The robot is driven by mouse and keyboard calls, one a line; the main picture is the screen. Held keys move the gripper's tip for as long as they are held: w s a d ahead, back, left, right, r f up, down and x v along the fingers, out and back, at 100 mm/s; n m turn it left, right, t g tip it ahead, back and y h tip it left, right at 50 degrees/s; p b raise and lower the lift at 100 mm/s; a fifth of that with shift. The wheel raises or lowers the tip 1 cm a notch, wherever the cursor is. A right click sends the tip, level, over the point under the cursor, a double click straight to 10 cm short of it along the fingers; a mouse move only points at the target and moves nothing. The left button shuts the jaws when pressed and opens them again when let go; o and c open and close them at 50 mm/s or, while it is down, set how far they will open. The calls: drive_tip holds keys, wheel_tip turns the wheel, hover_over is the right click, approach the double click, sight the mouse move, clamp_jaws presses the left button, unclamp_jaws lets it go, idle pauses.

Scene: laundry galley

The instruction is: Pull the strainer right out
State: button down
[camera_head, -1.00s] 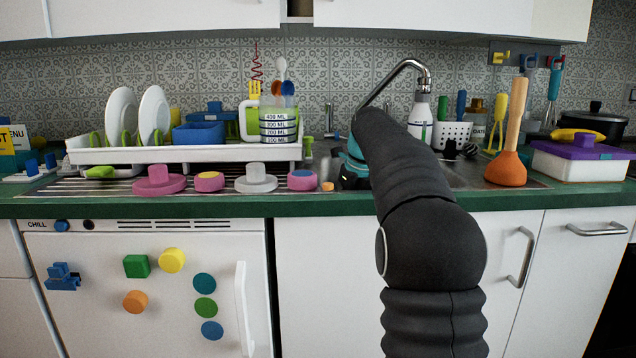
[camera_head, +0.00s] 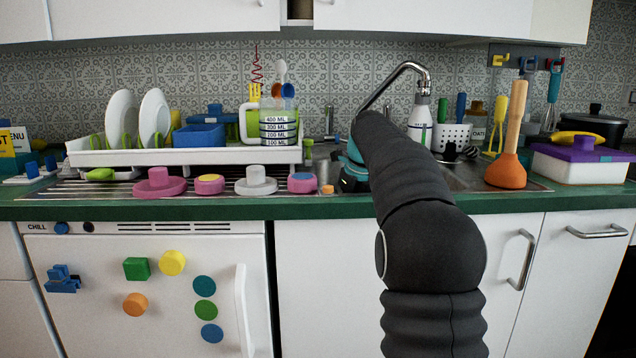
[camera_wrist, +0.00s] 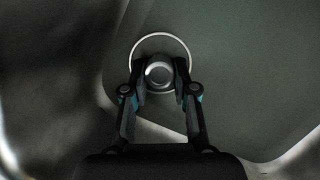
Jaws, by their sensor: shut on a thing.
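The strainer (camera_wrist: 158,72) shows in the wrist view as a round grey knob, with a pale ring around it on the dark floor of the sink. My gripper (camera_wrist: 160,84) is shut on the knob, with one finger on each side. The pale ring (camera_wrist: 161,35) lies beyond the fingertips, partly hidden by them. I cannot tell whether the strainer is seated or raised. In the head view my arm reaches into the sink (camera_head: 462,176), and the strainer and fingertips are hidden.
The faucet (camera_head: 405,68) arches over the sink. A plunger (camera_head: 508,150) and a white utensil holder (camera_head: 452,135) stand to the right. Stoppers and knobs, such as a grey one (camera_head: 256,181), line the counter at left. A dish rack (camera_head: 185,156) stands behind them.

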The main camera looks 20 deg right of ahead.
drive_tip(key=shift+r+p, duration=0.8)
drive_tip(key=shift+p, duration=0.1)
idle(0.6)
drive_tip(key=shift+r, duration=0.15)
drive_tip(key=shift+r, duration=1.85)
